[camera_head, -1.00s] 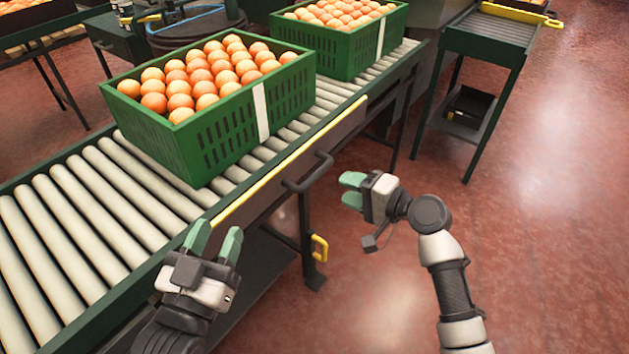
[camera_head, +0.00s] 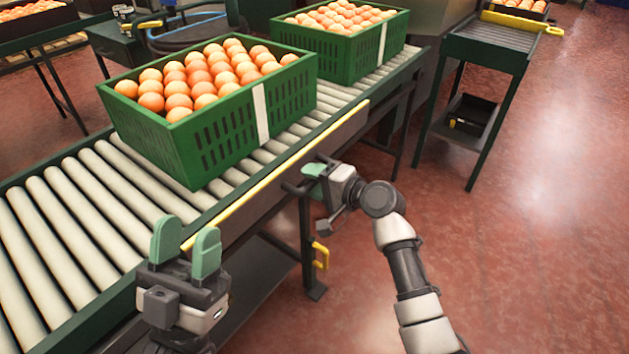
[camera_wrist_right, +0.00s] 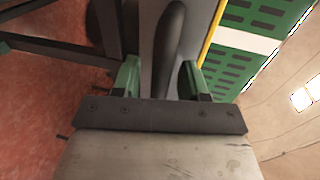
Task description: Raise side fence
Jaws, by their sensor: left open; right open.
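The side fence (camera_head: 345,136) is a dark panel with a yellow top edge, along the near side of the roller conveyor (camera_head: 85,205). Its top edge sits about level with the conveyor frame. Its black bar handle (camera_head: 291,187) is partly hidden behind my right gripper (camera_head: 314,171) in the head view. In the right wrist view, the handle (camera_wrist_right: 171,50) stands between the two green fingers of my open right gripper (camera_wrist_right: 160,82), which are not closed on it. My left gripper (camera_head: 186,247) is open and empty, beside the fence's near end.
A yellow handle (camera_head: 321,255) is by the conveyor leg. A side stand (camera_head: 490,50) is at upper right. Red floor at right is clear.

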